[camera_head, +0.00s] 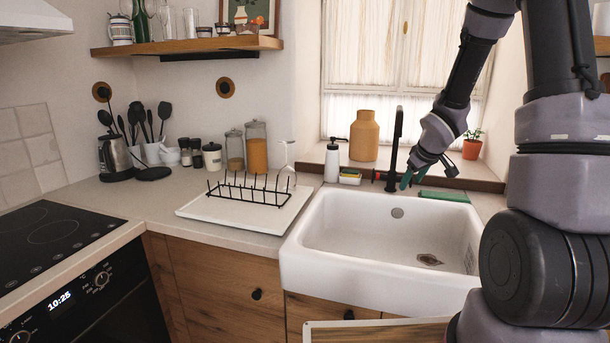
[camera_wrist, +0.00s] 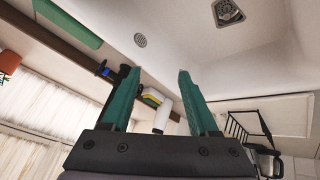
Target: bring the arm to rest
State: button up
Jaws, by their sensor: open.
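My gripper (camera_head: 406,181) hangs over the back rim of the white sink (camera_head: 330,255), just right of the black tap (camera_head: 395,145). In the wrist view its two green fingers (camera_wrist: 155,100) stand apart with nothing between them. My arm comes in from the right side of the head view and bends down to the sink's back edge. A green flat item (camera_head: 444,196) lies on the ledge to the right of the gripper; it also shows in the wrist view (camera_wrist: 68,22).
A white soap bottle (camera_head: 332,162) and a sponge holder (camera_head: 350,177) stand left of the tap. An orange vase (camera_head: 364,137) and a potted plant (camera_head: 472,146) are on the sill. A black dish rack (camera_head: 250,190) sits left of the sink. The basin is empty.

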jog(key=s+r+m+h, duration=0.1)
jog(key=s+r+m, duration=0.2)
jog(key=s+r, duration=0.4)
jog(key=s+r+m, duration=0.3)
jog(key=s+r, duration=0.2)
jog(key=r, duration=0.5)
jog(key=s+a+r+m+y, duration=0.1)
jog(key=s+a+r, duration=0.2)
jog(key=s, duration=0.4)
jog(key=s+a+r+m+y, duration=0.2)
jog(key=s+a+r, duration=0.2)
jog(key=s, duration=0.4)
jog(key=shift+s+a, duration=0.25)
jog(key=shift+a, duration=0.15)
